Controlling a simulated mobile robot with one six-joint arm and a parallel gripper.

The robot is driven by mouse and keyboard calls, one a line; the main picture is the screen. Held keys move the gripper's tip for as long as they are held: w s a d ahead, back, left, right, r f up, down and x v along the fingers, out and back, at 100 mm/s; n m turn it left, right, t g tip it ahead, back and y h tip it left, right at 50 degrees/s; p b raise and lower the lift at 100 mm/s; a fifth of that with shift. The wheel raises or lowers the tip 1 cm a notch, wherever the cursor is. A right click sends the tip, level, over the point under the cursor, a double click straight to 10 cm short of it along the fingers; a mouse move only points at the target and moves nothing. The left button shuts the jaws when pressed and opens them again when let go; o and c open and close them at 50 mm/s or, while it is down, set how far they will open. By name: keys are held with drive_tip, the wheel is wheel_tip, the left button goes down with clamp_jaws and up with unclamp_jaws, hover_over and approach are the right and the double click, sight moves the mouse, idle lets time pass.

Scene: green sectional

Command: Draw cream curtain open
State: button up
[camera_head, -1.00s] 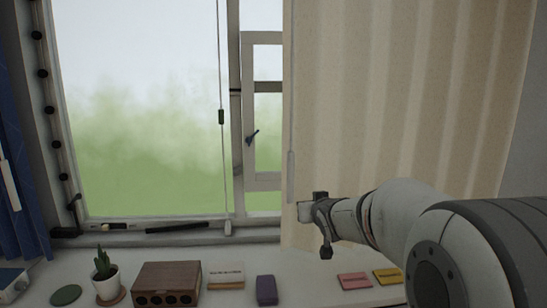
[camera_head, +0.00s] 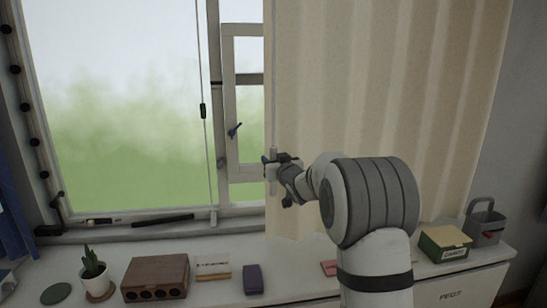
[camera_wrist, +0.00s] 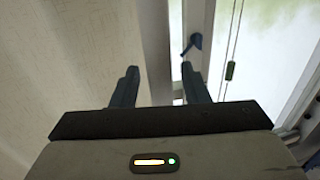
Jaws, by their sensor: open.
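The cream curtain (camera_head: 390,100) hangs over the right part of the window, with its left edge just right of the small window sash. A pale, thin wand (camera_head: 273,100) hangs down along that edge. My gripper (camera_head: 269,167) is at the lower end of the wand, in front of the curtain's edge. The curtain (camera_wrist: 80,50) fills the left of the wrist view.
Below is a white counter (camera_head: 205,300) with a potted plant (camera_head: 95,270), a brown wooden box (camera_head: 155,278), a purple item (camera_head: 253,279), a green box (camera_head: 445,243) and a grey caddy (camera_head: 485,222). A blue window handle (camera_head: 235,130) is left of the curtain.

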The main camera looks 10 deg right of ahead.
drive_tip(key=shift+w, duration=0.25)
clamp_jaws()
idle(0.3)
